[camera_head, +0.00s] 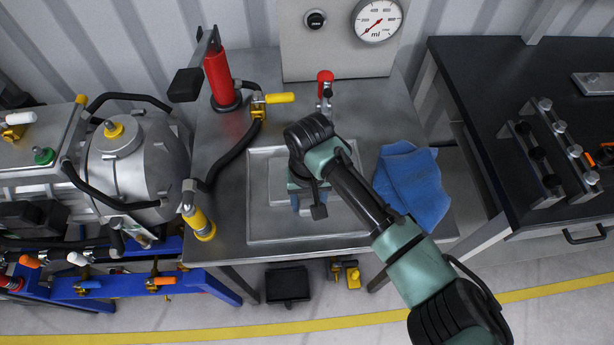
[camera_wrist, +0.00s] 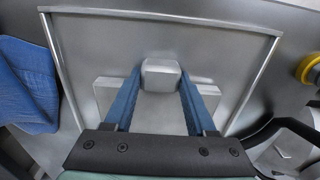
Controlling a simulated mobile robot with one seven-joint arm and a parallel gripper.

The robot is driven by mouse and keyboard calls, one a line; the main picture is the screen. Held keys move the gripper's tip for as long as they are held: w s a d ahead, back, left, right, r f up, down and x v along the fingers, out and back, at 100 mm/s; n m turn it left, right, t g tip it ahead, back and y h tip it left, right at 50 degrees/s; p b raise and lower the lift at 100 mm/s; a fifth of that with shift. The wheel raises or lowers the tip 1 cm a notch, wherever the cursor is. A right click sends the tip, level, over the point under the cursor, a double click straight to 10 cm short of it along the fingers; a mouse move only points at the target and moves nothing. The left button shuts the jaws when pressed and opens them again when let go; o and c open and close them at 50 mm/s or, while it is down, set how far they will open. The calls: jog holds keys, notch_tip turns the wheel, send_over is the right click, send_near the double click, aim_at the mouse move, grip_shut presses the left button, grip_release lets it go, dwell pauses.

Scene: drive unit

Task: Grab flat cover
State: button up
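The flat cover is a grey metal plate (camera_wrist: 208,94) with a raised block-shaped grip (camera_wrist: 161,75) on it. It lies in the shallow metal tray (camera_wrist: 235,45). In the head view its left edge (camera_head: 279,190) shows in the tray (camera_head: 260,225), and my wrist hides most of it. My gripper (camera_wrist: 161,72) points down over the cover. Its two blue fingers are apart, with the raised grip between or just beyond their tips. I cannot tell whether the fingers touch it. My gripper's blue fingers also show under the wrist in the head view (camera_head: 306,203).
A blue cloth (camera_head: 412,185) lies right of the tray, also in the wrist view (camera_wrist: 27,85). A red hand pump (camera_head: 219,78), a yellow-handled valve (camera_head: 272,98) and a black hose stand left and behind. A gauge panel (camera_head: 335,40) is at the back.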

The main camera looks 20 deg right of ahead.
grip_shut()
jog(key=shift+w+r, duration=0.1)
